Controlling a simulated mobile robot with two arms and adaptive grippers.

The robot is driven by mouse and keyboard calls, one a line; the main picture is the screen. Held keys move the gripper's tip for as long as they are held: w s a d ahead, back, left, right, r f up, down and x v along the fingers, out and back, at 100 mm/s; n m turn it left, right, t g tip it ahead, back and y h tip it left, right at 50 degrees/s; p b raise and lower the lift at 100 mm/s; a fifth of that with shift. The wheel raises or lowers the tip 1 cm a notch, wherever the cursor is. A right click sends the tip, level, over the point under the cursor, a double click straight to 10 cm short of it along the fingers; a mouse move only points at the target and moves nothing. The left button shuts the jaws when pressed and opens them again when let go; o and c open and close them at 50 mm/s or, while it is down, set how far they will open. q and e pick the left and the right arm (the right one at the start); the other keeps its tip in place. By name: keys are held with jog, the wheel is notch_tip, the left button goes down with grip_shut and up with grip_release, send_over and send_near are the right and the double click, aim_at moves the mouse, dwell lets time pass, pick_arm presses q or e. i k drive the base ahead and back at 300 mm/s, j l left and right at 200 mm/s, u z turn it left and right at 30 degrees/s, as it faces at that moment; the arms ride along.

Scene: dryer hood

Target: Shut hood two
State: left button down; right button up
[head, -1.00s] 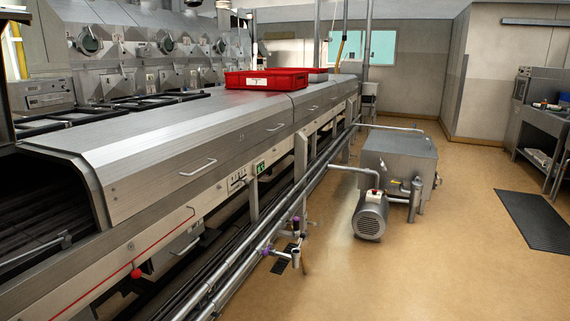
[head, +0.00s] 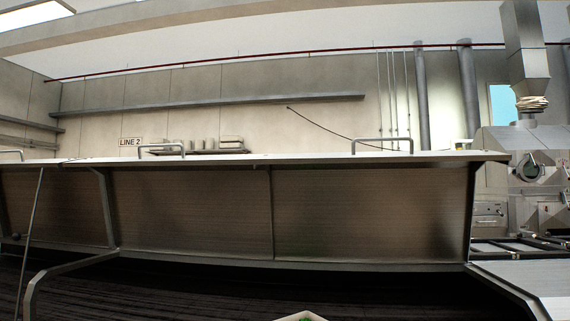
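A long metal hood (head: 190,215) stands raised in the head view, its ribbed inner face toward me. Its upper edge carries bar handles, one at the right (head: 383,140) and one left of centre (head: 160,148). Another raised hood section (head: 50,205) adjoins at the left, with part of a handle at the picture's edge. No number is readable on the hoods, so I cannot tell which is hood two. Below the raised hood lies the dark, open conveyor bed (head: 190,290). Neither of my grippers is in view.
A bent metal side frame (head: 65,265) stands at the left of the opening. A lower metal cover (head: 535,280) lies at the right. Dryer machines (head: 530,170) stand behind it.

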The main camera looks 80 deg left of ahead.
aim_at(411, 207)
jog(key=i+u, duration=0.1)
jog(key=u, duration=1.75)
